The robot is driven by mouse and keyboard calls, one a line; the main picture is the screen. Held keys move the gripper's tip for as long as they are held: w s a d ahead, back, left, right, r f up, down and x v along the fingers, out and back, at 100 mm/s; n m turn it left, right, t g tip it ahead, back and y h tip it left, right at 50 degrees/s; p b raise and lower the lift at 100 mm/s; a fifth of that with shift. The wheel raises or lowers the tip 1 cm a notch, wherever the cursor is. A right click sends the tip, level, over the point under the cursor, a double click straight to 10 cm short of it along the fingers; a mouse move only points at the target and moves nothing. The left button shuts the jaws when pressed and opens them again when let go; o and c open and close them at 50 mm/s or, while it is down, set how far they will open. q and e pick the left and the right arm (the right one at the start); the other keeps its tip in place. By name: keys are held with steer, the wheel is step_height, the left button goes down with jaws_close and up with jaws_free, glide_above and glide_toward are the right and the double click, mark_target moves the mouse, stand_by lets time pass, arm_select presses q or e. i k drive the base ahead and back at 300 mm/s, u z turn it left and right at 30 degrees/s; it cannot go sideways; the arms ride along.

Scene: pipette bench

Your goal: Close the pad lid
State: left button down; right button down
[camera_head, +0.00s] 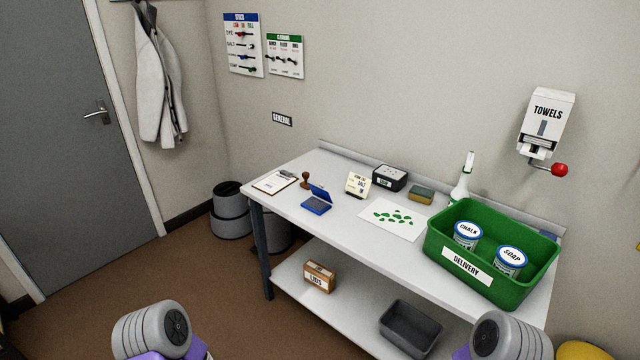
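The blue ink pad (315,208) lies on the left part of the white bench top. Its blue lid (320,193) stands open, tilted up at the back of the pad. Only grey ribbed and purple parts of my two arms show at the bottom edge, one at the left and one at the right. Both are well apart from the pad. Neither gripper is in view.
A wooden stamp (305,180) and a clipboard (275,182) lie left of the pad. A small card (357,184) stands right of it, and a sheet with green pieces (392,232) lies farther right. A green delivery crate (435,238) fills the bench's right end.

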mark_target(320, 193)
steer(key=u, duration=0.65)
steer(key=i, duration=0.65)
steer(key=u, duration=0.45)
steer(key=i, duration=0.7)
steer(key=z, duration=0.35)
